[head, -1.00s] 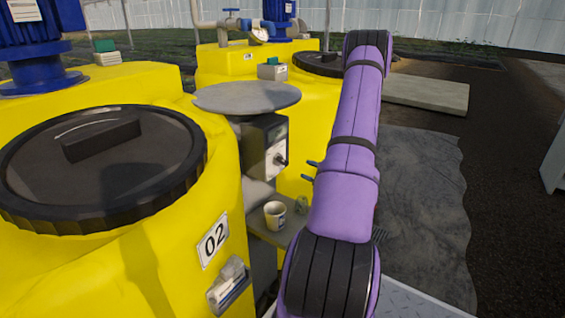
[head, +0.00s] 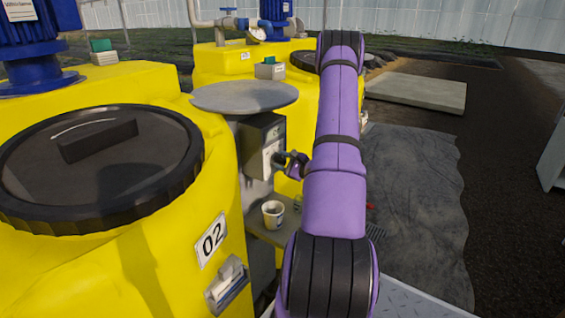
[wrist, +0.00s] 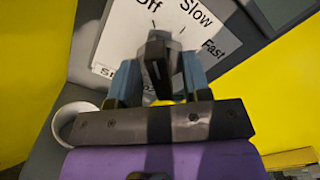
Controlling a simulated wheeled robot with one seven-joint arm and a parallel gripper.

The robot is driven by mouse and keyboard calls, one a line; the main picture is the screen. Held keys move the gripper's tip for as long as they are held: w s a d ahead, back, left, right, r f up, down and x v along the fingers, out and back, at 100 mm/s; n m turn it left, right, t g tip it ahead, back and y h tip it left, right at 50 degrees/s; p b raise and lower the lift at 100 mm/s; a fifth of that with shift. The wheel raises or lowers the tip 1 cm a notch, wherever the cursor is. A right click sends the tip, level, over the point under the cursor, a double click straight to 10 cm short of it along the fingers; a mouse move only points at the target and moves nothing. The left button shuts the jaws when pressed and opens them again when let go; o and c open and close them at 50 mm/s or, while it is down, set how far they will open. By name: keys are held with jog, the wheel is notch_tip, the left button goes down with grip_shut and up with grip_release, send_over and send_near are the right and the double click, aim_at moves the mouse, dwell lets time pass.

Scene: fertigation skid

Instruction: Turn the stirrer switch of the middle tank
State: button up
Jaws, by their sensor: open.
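The switch box (head: 258,140) is a grey box on a post beside the yellow tank marked 02 (head: 225,190). In the wrist view its pale plate (wrist: 112,42) reads "Off", "Slow" and "Fast", with another word partly hidden. The dark switch knob (wrist: 157,50) stands in front of the plate near the "Off" side; its exact pointing is hard to tell. My gripper (head: 280,160) is at the front of the box. In the wrist view my gripper (wrist: 159,80) is open, one finger on each side of the knob; contact cannot be told.
A white cup (head: 273,214) stands on a small shelf (head: 268,235) below the box. A round grey disc (head: 245,96) is above the box. Another yellow tank (head: 215,68) stands behind. Open floor with a dark mat (head: 415,190) lies to the right.

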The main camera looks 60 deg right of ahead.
grip_shut()
